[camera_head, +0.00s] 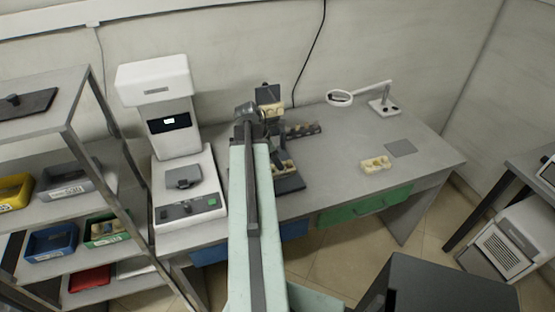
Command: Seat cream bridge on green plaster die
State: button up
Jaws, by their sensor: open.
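A cream, lumpy piece (376,164) lies on the right half of the grey desk, near its front edge. It may be the cream bridge or a pale model; it is too small to tell. My gripper (262,113) is at the far end of my arm, over the middle of the desk, open and apart from the cream piece. A dark stand (287,181) with small yellowish pieces shows just right of my arm, partly hidden by it. I cannot make out a green plaster die.
A white machine (165,125) stands left on the desk (340,150). A magnifier lamp (384,104) and grey pad (400,148) are at right. A shelf with bins (52,241) is far left. The desk's centre right is clear.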

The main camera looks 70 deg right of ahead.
jog(key=p+v, duration=0.5)
jog(key=v, duration=0.1)
jog(key=shift+a+r, duration=0.1)
jog(key=shift+r, duration=0.3)
jog(key=shift+w+f, duration=0.1)
jog(key=shift+f, duration=0.05)
